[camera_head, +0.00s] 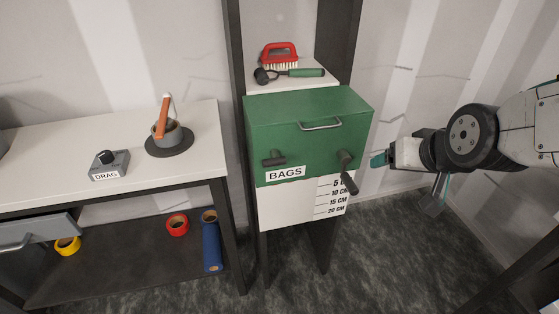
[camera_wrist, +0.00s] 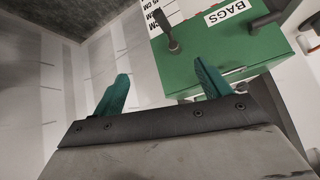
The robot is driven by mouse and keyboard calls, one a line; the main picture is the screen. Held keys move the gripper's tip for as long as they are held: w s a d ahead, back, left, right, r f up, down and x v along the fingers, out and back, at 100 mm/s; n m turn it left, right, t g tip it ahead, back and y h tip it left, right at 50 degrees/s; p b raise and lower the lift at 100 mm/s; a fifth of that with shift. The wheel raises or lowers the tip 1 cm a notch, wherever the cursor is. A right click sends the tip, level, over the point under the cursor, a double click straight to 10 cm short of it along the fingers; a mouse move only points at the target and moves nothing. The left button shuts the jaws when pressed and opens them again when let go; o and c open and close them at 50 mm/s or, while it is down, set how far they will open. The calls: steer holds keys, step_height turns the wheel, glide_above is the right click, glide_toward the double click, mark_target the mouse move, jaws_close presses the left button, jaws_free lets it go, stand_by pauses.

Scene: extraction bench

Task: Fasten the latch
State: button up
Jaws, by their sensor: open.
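A green box (camera_head: 300,108) marked BAGS has a metal handle on its front and two dark latch levers. The left lever (camera_head: 273,158) lies about level. The right lever (camera_head: 347,172) hangs down and slants to the right, its end below the box's lower edge. My gripper (camera_head: 380,159) is to the right of the box, apart from it. In the wrist view, my gripper (camera_wrist: 161,86) has its teal fingers spread with nothing between them. That view shows the box (camera_wrist: 215,50) upside down, with the right lever (camera_wrist: 166,32) ahead of the fingers and the left lever (camera_wrist: 268,17) farther off.
A red brush (camera_head: 279,56) and a green-handled tool (camera_head: 300,73) lie on the shelf behind the box. A white scale panel (camera_head: 290,208) is below it. A bench (camera_head: 60,140) at left bears a pot (camera_head: 172,134) and a DRAG block (camera_head: 109,164). Space around my gripper looks clear.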

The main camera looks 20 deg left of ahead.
steer(key=w+a+f+n+t+y, duration=0.1)
steer(key=w+a+f+t, duration=0.15)
steer(key=a, duration=0.45)
steer(key=w+a+f+t+y, duration=0.1)
steer(key=w+a+f, duration=0.15)
steer(key=a, duration=0.35)
steer(key=n+t+y, duration=0.2)
steer(key=t+y, duration=0.2)
steer(key=t, duration=0.1)
glide_toward(275, 165)
steer(key=x, duration=0.4)
steer(key=shift+g, duration=0.25)
steer(key=x, duration=0.7)
steer(key=shift+r, duration=0.1)
steer(key=c, duration=1)
